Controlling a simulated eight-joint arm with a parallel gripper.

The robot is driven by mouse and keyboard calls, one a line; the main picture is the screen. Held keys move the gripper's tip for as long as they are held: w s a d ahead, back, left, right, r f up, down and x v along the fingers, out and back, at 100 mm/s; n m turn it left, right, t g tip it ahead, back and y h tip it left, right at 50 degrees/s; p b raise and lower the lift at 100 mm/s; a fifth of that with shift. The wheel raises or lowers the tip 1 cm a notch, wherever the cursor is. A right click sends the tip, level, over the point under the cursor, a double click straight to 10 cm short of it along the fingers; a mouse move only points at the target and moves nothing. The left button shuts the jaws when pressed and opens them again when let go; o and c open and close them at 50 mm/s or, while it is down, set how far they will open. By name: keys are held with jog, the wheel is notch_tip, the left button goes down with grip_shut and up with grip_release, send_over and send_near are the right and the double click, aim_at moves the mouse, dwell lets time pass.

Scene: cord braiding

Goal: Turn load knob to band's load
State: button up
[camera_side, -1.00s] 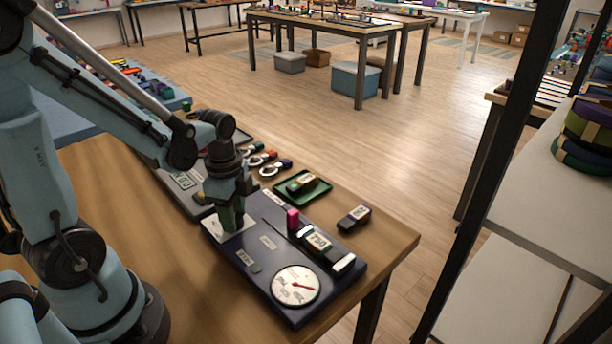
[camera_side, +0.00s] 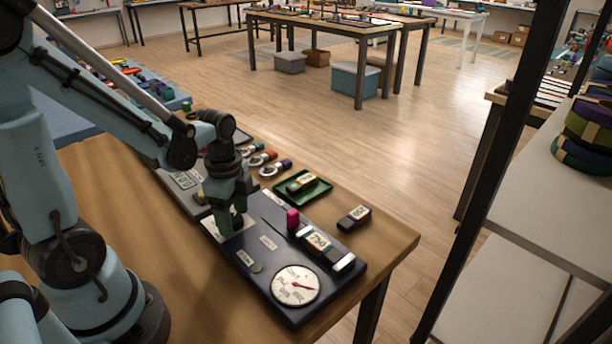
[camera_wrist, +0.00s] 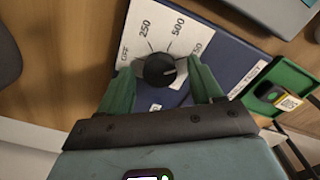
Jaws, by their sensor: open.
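The load knob (camera_wrist: 160,70) is black and round, on a white plate (camera_wrist: 151,32) marked OFF, 250, 500 and a partly hidden mark ending in 50. Its pale pointer line points right in the wrist view, towards the side of that last mark. My gripper (camera_side: 232,224) is open, its two green fingers on either side of the knob, with gaps visible in the wrist view. A band labelled 750 (camera_side: 318,242) lies in the holder on the navy board (camera_side: 262,282). A round gauge (camera_side: 296,286) with a red needle is at the board's front.
A green tray (camera_side: 322,192) holds another labelled band. One more dark labelled band (camera_side: 354,217) lies on the wooden table (camera_side: 385,235) to the right. A magenta handle (camera_side: 292,219) stands up beside the holder. A grey device (camera_side: 180,181) sits behind the board.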

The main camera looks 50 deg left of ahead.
jog(key=shift+r, duration=0.15)
notch_tip(320, 180, up, 12)
dwell(0.7)
notch_tip(320, 180, up, 7)
send_over(234, 218)
dwell(0.7)
jog(key=w+d+f+n+t, duration=0.2)
jog(key=d+f+n+t, duration=0.5)
jog(key=n, duration=0.4)
jog(key=shift+f, duration=0.7)
